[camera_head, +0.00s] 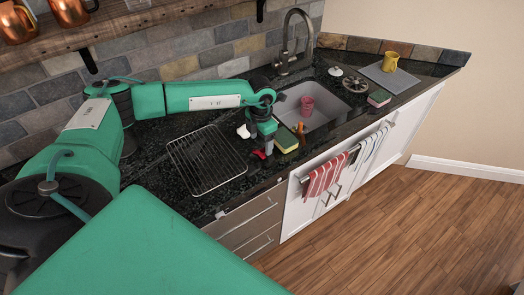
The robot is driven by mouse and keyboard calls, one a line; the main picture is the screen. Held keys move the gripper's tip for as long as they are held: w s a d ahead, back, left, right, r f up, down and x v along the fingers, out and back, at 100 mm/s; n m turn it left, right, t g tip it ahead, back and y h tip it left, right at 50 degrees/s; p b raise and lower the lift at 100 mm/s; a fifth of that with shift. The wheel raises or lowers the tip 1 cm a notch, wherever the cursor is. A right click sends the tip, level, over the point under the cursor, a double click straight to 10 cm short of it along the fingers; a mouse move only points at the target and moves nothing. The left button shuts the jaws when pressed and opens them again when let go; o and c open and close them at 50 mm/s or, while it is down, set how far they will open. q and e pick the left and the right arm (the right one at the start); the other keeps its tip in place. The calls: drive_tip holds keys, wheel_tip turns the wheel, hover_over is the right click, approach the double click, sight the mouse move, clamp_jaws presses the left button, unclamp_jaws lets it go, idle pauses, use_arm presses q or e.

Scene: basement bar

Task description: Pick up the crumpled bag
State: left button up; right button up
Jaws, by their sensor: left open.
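My left gripper (263,141) is open and points down over the dark counter, just left of the sink. A small white crumpled-looking thing (243,131) lies on the counter just left of the gripper, and the gripper partly hides it. A small red thing (259,154) shows low beside the fingertips. I cannot tell for sure which of these is the crumpled bag. Nothing is clearly seen between the fingers. My right gripper is not in view.
A wire rack (205,160) lies left of the gripper. A yellow-green sponge (286,139) is close on its right. The sink (327,115) holds a pink cup (307,105). A tall faucet (288,40) stands behind. A yellow mug (390,62) stands farther right.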

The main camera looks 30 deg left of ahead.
sight(262, 149)
use_arm(q)
drive_tip(key=f+p, duration=0.1)
drive_tip(key=f, duration=0.1)
drive_tip(key=f+p, duration=0.1)
drive_tip(key=f, duration=0.1)
drive_tip(key=shift+d, duration=0.2)
drive_tip(key=shift+f, duration=0.3)
drive_tip(key=c, duration=1.1)
